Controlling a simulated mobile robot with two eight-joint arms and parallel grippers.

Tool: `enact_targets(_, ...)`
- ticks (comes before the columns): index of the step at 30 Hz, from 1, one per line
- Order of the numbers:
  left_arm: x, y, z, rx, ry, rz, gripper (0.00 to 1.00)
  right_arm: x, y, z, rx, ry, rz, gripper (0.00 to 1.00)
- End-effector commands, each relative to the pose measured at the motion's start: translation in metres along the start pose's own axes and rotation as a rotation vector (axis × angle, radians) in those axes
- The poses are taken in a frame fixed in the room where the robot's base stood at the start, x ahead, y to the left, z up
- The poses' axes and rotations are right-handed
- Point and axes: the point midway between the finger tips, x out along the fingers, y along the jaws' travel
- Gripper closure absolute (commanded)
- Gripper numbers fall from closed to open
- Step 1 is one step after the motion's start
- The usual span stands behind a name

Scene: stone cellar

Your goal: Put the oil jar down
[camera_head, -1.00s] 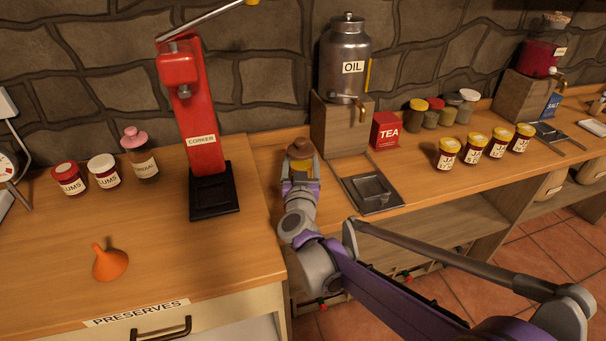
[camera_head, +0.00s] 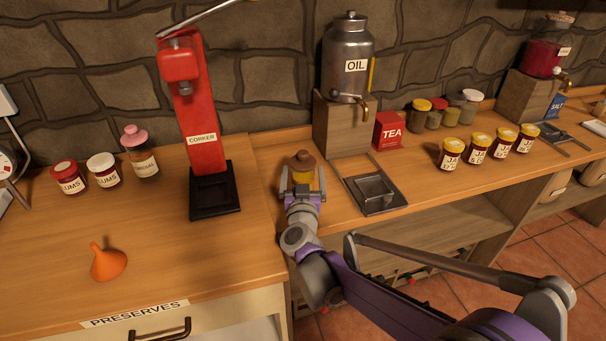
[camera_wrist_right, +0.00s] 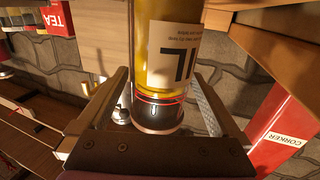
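The oil jar (camera_head: 302,176), a yellow jar with a brown lid, stands upright on the wooden counter, just right of the corker. It also shows close up in the right wrist view (camera_wrist_right: 168,60), where its label reads upside down. My right gripper (camera_head: 302,186) is open around the jar, one finger on each side with gaps visible in both views. The jar's underside is hidden from the head view. My left gripper is in neither view.
The red corker (camera_head: 208,150) stands to the left. The oil dispenser (camera_head: 345,60) on its wooden block is behind right, with a metal tray (camera_head: 385,203) and tea box (camera_head: 388,130) nearby. An orange funnel (camera_head: 108,262) lies at front left.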

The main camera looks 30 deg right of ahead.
Motion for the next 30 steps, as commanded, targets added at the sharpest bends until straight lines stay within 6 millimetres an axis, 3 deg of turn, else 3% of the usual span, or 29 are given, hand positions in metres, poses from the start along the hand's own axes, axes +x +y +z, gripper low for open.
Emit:
enact_targets(4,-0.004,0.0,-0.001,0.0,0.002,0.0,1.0,0.0,0.0,-0.005,0.0,0.0,0.0,0.0)
enact_targets(7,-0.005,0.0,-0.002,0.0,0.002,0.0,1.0,-0.013,-0.001,-0.004,0.0,0.0,-0.002,0.0)
enact_targets(21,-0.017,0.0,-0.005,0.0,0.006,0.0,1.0,-0.105,-0.001,-0.004,0.001,0.0,-0.003,0.0)
enact_targets(30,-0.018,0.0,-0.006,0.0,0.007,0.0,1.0,-0.121,0.0,-0.003,-0.001,0.0,0.0,0.0)
